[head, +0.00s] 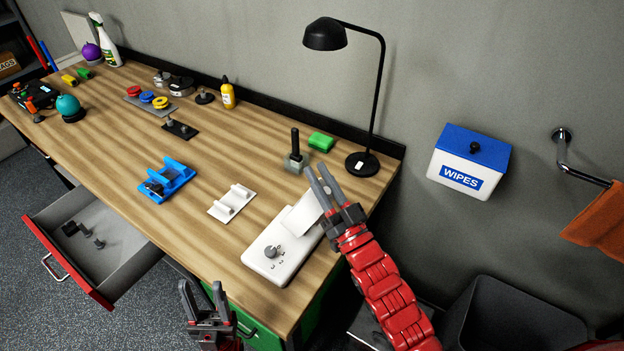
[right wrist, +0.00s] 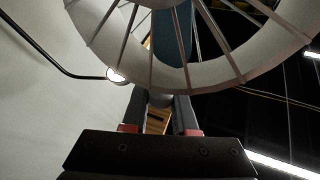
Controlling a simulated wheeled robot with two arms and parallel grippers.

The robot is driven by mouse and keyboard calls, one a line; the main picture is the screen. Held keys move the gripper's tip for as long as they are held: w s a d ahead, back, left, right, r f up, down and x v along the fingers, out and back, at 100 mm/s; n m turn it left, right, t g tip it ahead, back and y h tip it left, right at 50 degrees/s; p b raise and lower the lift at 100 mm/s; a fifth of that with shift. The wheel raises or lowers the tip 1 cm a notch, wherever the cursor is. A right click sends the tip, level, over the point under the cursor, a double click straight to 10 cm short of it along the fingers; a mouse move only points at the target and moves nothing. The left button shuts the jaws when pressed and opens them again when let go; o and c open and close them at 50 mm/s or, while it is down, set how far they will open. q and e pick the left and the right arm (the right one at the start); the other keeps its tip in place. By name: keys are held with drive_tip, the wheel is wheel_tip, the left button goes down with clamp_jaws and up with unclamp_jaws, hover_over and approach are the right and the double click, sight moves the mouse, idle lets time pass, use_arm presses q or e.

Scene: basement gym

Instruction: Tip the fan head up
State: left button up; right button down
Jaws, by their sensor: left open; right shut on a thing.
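The fan's white base (head: 262,262) with a grey knob (head: 271,252) stands at the table's near right corner. A slanted white piece (head: 302,214) rises behind the knob. In the right wrist view the round fan head (right wrist: 245,65), a pale ring with thin spokes and a blue part inside, fills the top. Its cage cannot be made out in the head view. My right gripper (head: 322,187) is shut on a small pale part of the fan head; its fingers show below the ring in the wrist view (right wrist: 162,112). My left gripper (head: 202,301) is open and empty, in front of the table edge.
A black lamp (head: 362,163), a green block (head: 321,141) and a grey block with a black handle (head: 296,161) stand behind the fan. A white holder (head: 232,203) and a blue holder (head: 167,181) lie left. An open drawer (head: 62,262) juts out at left.

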drive_tip(key=shift+f, duration=0.1)
drive_tip(key=c, duration=0.7)
unclamp_jaws()
drive_tip(key=shift+s+d+f, duration=0.15)
drive_tip(key=shift+s+f, duration=0.05)
drive_tip(key=shift+s, duration=0.05)
drive_tip(key=b+v, duration=0.2)
drive_tip(key=v, duration=1.4)
drive_tip(key=shift+s, duration=0.35)
drive_tip(key=shift+d+f, duration=0.1)
